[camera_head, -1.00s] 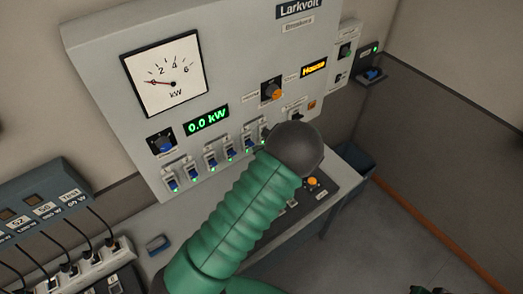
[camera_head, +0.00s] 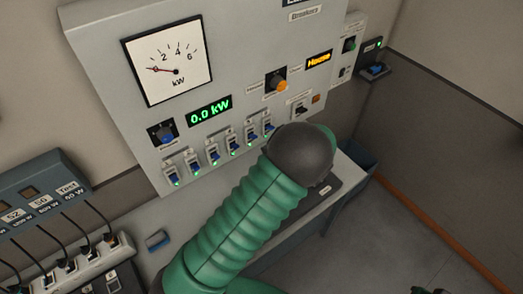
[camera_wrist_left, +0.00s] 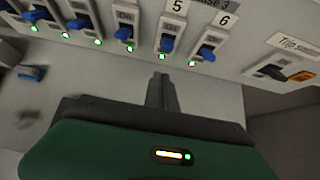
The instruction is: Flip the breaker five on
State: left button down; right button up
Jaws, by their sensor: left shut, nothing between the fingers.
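Breaker five (camera_wrist_left: 168,43) has a blue lever and a lit green light under it, with its "5" label above, in the left wrist view. In the head view, breaker five (camera_head: 251,136) is second from the right in the row, just above my arm. My left gripper (camera_wrist_left: 161,78) is shut and empty, its narrow fingers pointing at the panel just below breaker five, with no clear contact. In the head view my green arm and its dark joint hide the gripper.
Breaker six (camera_wrist_left: 208,46) is close on the right; more blue-levered breakers (camera_wrist_left: 123,32) are on the left. A trip switch (camera_wrist_left: 272,71) is further right. In the head view, a kW gauge (camera_head: 167,63) reads near zero beside a green 0.0 kW display (camera_head: 210,111).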

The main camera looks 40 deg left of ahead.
pick_arm(q)
jog(key=v, duration=0.6)
jog(key=shift+w+a+b, duration=0.1)
jog(key=shift+b, duration=0.3)
jog(key=shift+a, duration=0.15)
jog(key=s+d+f+n+h+b, duration=0.9)
jog(key=s+d+f+n+b, duration=0.3)
jog(key=s+n, duration=0.5)
jog(key=d+f+n, duration=0.1)
jog(key=d+n, duration=0.1)
jog(key=n, duration=0.2)
jog(key=shift+s+f+h, duration=0.25)
jog(key=shift+f+h, duration=0.05)
jog(key=shift+s, duration=0.1)
